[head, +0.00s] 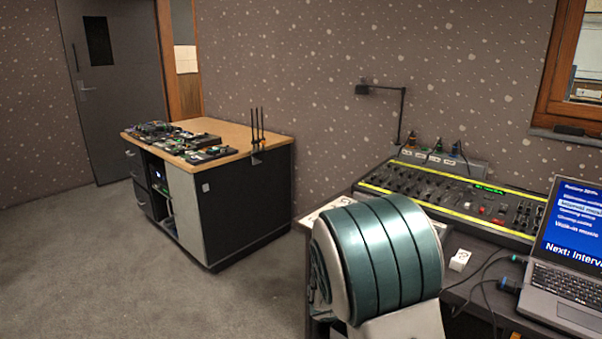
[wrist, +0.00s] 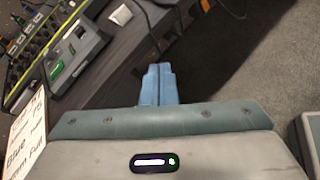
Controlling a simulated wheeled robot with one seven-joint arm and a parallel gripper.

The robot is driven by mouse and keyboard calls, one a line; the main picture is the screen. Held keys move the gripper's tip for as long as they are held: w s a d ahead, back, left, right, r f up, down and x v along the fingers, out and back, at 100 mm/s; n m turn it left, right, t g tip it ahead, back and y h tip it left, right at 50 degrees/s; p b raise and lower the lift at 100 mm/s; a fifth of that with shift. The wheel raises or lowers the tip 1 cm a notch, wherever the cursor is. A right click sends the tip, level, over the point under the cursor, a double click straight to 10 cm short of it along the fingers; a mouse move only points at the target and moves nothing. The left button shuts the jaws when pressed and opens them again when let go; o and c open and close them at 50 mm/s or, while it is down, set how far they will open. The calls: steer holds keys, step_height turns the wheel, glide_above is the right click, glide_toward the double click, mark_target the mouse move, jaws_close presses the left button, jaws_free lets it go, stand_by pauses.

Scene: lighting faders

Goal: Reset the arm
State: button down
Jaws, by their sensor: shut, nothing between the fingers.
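My gripper (wrist: 158,70) shows in the wrist view as two blue fingers side by side, touching each other, with nothing between them. It points toward the dark desk edge and the grey carpet. In the head view my arm (head: 378,258) is folded up close in front of the desk, a teal padded link with a pale one below it. My gripper is hidden in the head view.
A lighting console (head: 460,198) with faders stands on the dark desk, with a laptop (head: 568,285) at right and a small white block (head: 460,260) between. A wood-topped cabinet (head: 245,205) holding equipment stands at left. The carpet (head: 110,265) before it is clear.

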steer(key=s+r+m+g+y+p, duration=0.4)
steer(key=s+r+m+y+p, duration=0.35)
steer(key=s+r, duration=0.5)
steer(key=s+a+r+m+t+y+p, duration=0.2)
steer(key=s+a+r+m+y+p, duration=0.3)
steer(key=s+a+r+m+p, duration=0.3)
step_height(320, 180, up, 3)
steer(key=shift+s+a+f+m+p, duration=0.2)
steer(key=shift+s+a+m+p, duration=0.1)
steer(key=shift+s+a+m, duration=0.3)
steer(key=shift+y, duration=0.25)
